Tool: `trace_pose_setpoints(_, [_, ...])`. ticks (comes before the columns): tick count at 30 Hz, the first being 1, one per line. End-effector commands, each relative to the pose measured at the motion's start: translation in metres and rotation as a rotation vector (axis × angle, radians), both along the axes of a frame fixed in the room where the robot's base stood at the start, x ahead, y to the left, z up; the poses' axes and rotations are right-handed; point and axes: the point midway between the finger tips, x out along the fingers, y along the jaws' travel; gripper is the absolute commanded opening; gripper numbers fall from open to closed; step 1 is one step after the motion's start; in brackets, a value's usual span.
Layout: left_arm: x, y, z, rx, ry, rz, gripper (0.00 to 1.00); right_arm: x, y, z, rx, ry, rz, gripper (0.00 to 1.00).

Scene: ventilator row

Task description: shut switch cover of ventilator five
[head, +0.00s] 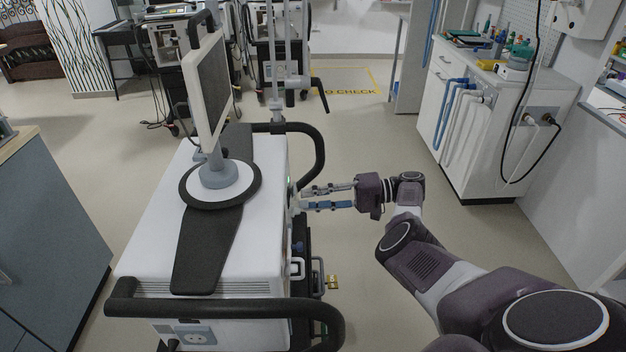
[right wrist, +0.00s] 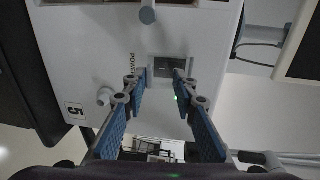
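Ventilator five (head: 150,195) is a white cart-like machine with a monitor on top. In the right wrist view its white panel (right wrist: 95,55) carries a "5" label (right wrist: 73,109) and the word POWER. Beside that word is a dark rectangular switch opening in a grey frame (right wrist: 167,67). I cannot clearly make out the switch cover or its angle. My right gripper (head: 297,198) is at the machine's right side. In the right wrist view the gripper's blue-padded fingers (right wrist: 156,80) are apart, tips close to either side of the switch, with nothing between them. My left gripper is out of view.
A green light (right wrist: 178,98) glows near the switch, and a grey knob (right wrist: 105,96) sticks out of the panel. Black handle bars (head: 220,309) ring the machine. A white cabinet (head: 490,120) stands at right. Open floor (head: 345,135) lies between.

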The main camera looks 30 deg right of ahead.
Motion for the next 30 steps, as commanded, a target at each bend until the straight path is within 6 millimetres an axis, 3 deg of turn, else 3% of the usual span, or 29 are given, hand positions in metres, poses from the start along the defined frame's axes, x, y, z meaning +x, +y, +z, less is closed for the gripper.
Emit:
trace_pose_setpoints(7, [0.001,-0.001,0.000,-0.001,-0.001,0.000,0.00,0.002,0.003,0.041,0.006,-0.016,0.003,0.25])
trace_pose_setpoints(15, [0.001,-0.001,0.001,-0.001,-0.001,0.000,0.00,0.002,0.003,0.078,0.006,-0.013,0.005,0.63])
trace_pose_setpoints(21, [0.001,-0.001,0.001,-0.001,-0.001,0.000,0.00,0.002,0.005,0.088,0.009,-0.014,0.008,0.80])
trace_pose_setpoints(30, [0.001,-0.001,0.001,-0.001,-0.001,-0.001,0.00,0.002,0.003,0.088,0.005,-0.007,0.005,0.79])
